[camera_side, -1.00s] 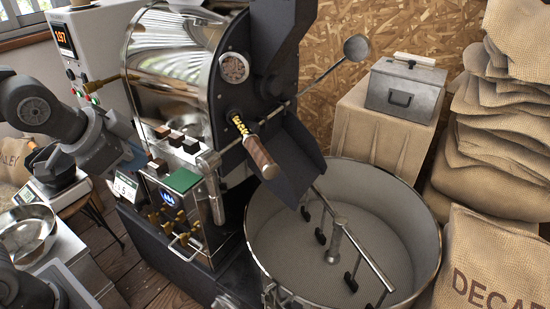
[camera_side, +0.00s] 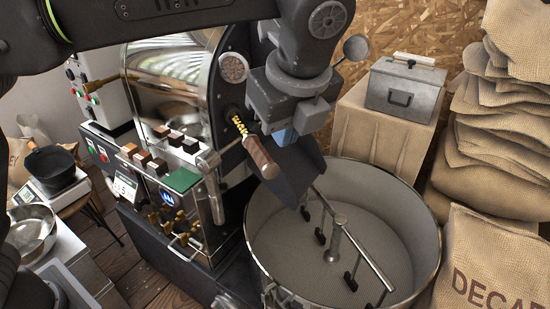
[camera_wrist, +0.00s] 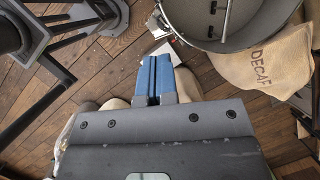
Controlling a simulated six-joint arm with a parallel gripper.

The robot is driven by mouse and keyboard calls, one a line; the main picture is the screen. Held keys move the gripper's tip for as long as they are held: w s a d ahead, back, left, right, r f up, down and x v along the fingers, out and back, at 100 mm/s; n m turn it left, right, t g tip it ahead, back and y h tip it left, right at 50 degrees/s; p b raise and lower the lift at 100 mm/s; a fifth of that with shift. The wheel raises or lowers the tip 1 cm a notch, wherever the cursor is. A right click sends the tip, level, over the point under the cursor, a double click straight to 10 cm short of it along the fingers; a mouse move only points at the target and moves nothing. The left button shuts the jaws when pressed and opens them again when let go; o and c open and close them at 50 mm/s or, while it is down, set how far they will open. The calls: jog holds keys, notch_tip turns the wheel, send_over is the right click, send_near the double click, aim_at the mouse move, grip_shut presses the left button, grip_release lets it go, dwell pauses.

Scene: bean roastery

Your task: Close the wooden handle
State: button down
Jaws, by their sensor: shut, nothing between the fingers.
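The wooden handle (camera_side: 261,157) is a brown grip on a brass-coloured coiled stem at the front of the roaster (camera_side: 172,68). It points down and to the right, above the dark discharge chute (camera_side: 293,180). My gripper (camera_side: 284,137) is just right of the handle in the side view, with its blue fingertips pointing down over the chute. I cannot tell how far apart in depth they are. In the wrist view the blue fingers (camera_wrist: 154,78) are together and empty. The handle is not visible in the wrist view.
The round cooling tray (camera_side: 262,228) with stirring arms lies below the chute. A metal box (camera_side: 404,87) stands on a covered stand behind. Burlap sacks (camera_side: 497,265) fill the right side. A scale with a black bowl (camera_side: 54,170) is at the left.

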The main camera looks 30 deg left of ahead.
aim_at(251, 134)
jog(key=shift+m, duration=0.7)
jog(key=x, duration=0.3)
jog(key=w+x, duration=0.1)
jog(key=x, duration=0.3)
jog(key=w+a+x, duration=0.1)
jog(key=x, duration=0.3)
jog(key=shift+a+r, duration=0.1)
jog(key=shift+r, duration=0.15)
jog(key=shift+w, duration=0.1)
jog(key=w+a, duration=0.2)
jog(key=a, duration=0.1)
jog(key=w+a, duration=0.2)
jog(key=a, duration=0.1)
jog(key=w+a, duration=0.2)
jog(key=a, duration=0.1)
jog(key=shift+a, duration=0.3)
